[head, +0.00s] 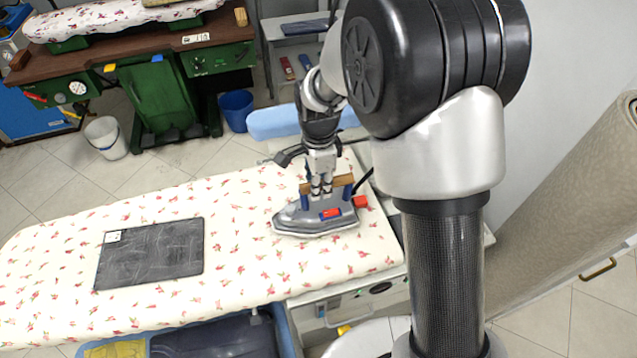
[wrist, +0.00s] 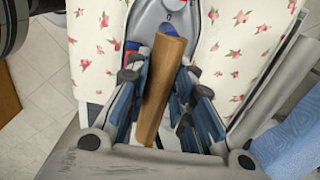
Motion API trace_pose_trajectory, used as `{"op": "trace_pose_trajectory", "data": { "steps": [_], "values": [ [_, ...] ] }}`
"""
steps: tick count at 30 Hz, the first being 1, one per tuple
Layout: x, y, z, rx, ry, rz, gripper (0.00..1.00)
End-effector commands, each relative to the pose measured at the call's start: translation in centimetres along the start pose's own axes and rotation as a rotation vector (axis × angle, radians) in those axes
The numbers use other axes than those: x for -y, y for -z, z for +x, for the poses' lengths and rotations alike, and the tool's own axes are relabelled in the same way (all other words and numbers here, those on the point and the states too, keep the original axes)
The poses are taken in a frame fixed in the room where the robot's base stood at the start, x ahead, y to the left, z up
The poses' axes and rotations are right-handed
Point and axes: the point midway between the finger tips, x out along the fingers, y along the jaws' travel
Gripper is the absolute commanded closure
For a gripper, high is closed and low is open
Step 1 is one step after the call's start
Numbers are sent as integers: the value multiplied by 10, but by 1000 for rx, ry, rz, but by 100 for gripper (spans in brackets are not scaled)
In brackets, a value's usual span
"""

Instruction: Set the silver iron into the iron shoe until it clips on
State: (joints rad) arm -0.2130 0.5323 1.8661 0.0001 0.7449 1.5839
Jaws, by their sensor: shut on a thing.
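The silver iron (head: 300,218) is upright at the right part of the flowered ironing board, its nose pointing left. It has a wooden handle (head: 343,182) on blue posts and red and blue parts on its side. My gripper (head: 320,190) is shut on the handle from above. In the wrist view the handle (wrist: 160,90) lies between my gripper's fingers (wrist: 158,100), and part of the iron's grey body (wrist: 150,18) shows beyond. A pale rim shows under the iron; I cannot tell whether it is the iron shoe or the iron's own base. No separate shoe is distinguishable.
A dark grey mat (head: 150,255) lies flat on the board (head: 240,220), left of the iron. The board between them is clear. A light blue padded piece (head: 275,122) stands behind the board. A blue bin (head: 195,340) is below the front edge.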

Motion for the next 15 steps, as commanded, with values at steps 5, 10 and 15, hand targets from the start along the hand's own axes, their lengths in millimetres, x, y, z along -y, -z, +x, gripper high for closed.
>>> {"op": "trace_pose_trajectory", "data": {
  "steps": [5,10,15],
  "values": [
    [3,0,-12,0,10,0,100],
    [3,0,-19,0,11,0,100],
    [3,0,-25,0,11,0,100]
  ]
}}
